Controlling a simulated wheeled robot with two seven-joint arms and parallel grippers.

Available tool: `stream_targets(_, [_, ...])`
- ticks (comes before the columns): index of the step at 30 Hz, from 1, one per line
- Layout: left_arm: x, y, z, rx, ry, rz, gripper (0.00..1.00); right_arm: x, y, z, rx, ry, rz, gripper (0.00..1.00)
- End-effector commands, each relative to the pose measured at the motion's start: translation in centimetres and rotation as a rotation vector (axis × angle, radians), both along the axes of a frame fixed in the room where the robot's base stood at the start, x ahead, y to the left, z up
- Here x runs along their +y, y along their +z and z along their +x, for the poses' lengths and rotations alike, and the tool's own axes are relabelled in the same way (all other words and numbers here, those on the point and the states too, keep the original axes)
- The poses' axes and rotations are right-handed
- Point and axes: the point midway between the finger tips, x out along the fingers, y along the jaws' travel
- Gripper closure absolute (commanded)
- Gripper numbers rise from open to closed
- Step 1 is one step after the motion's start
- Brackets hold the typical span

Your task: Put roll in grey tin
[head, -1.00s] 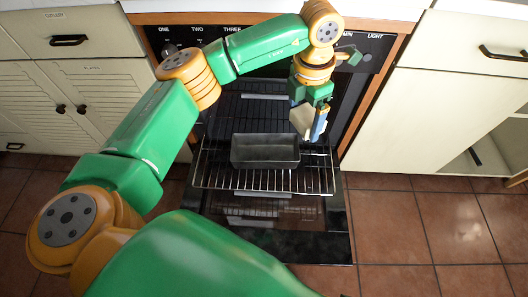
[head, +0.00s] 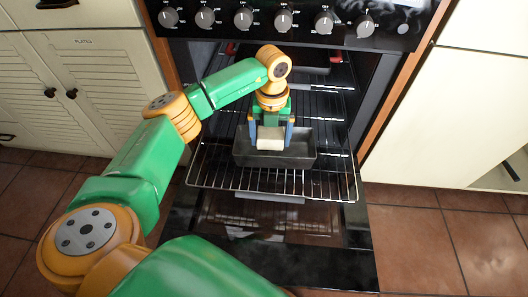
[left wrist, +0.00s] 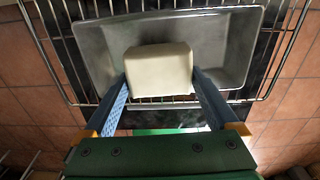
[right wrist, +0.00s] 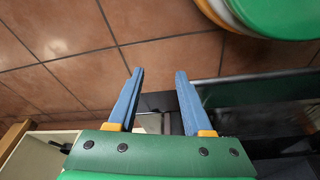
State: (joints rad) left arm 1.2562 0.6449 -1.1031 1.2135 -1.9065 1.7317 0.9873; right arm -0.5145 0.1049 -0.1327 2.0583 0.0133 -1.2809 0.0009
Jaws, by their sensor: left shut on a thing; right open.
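The roll (head: 270,138) is a pale cream block. My left gripper (head: 271,136) is shut on it, with one blue finger at each side. The grey tin (head: 299,156) is a rectangular loaf tin on the pulled-out oven rack. In the head view the roll shows at the tin's opening. In the left wrist view the roll (left wrist: 159,70) covers part of the tin (left wrist: 240,50), over its near side; I cannot tell whether it touches the tin. My right gripper (right wrist: 155,78) is open and empty in the right wrist view, above the floor.
The wire oven rack (head: 215,175) bears the tin, above the open oven door (head: 270,255). The oven's knob panel (head: 290,20) is above. Cream cabinets stand at the left (head: 90,90) and right (head: 440,120). The tiled floor (head: 420,240) is clear at the right.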

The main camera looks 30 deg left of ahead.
Motion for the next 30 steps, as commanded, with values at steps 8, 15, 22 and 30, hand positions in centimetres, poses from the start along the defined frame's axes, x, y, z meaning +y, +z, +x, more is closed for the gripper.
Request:
stream_targets(8, [2.0,-3.9,-0.3,0.001,0.000,0.000,0.62,0.1,3.2,-0.1,-0.028,0.002,0.006,0.50])
stream_targets(15, [1.9,-5.5,-0.3,0.000,-0.002,-0.001,0.62,0.3,5.9,0.5,-0.100,0.007,0.018,0.50])
stream_targets(22, [1.9,-5.5,-0.3,0.000,-0.002,0.000,0.62,0.4,6.0,0.8,-0.111,0.007,0.020,0.50])
stream_targets(30, [1.9,-5.7,-0.3,0.000,-0.002,0.000,0.00,0.5,6.1,1.3,-0.139,0.008,0.025,0.50])
